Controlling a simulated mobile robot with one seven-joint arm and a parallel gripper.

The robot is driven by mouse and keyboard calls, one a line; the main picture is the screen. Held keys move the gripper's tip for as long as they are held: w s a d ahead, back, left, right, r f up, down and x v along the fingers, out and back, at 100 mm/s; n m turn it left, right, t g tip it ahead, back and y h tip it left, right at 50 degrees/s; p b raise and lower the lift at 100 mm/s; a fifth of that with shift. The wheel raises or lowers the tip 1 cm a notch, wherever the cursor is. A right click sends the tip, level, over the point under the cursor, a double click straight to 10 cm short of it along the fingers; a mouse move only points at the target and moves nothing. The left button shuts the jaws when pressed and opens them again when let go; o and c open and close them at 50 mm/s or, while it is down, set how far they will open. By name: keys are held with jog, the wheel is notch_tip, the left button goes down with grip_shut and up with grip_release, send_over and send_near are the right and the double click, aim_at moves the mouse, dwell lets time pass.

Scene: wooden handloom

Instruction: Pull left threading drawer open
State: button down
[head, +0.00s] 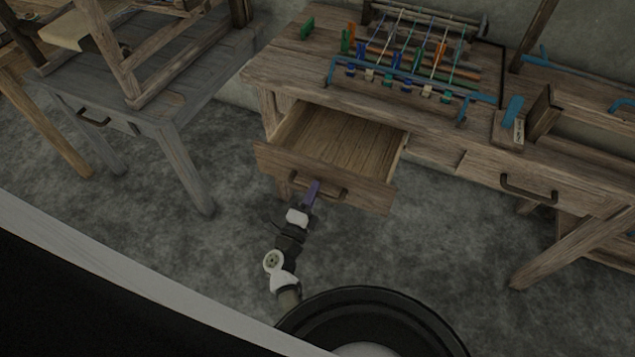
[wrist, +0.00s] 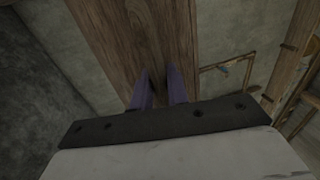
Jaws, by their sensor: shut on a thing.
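The left threading drawer (head: 360,190) of the wooden loom table stands well open, its empty inside (head: 340,140) visible in the head view. Its front carries a dark bar handle (head: 331,195). My gripper (head: 313,184), with purple fingers, is at the left half of this handle and shut on it. In the wrist view my fingers (wrist: 160,72) stand a little apart in front of brown wood (wrist: 130,40). The handle between them cannot be made out there.
The table top (head: 285,65) bears a small loom with coloured threads and pegs (head: 410,60). A second drawer with a handle (head: 528,188) is shut at right. A grey table (head: 150,110) stands at left. Bare floor (head: 130,220) lies between the tables and me.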

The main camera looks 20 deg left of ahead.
jog(key=shift+s, duration=0.5)
jog(key=c, duration=1.5)
grip_release()
jog(key=shift+o, duration=0.2)
jog(key=shift+f, duration=0.1)
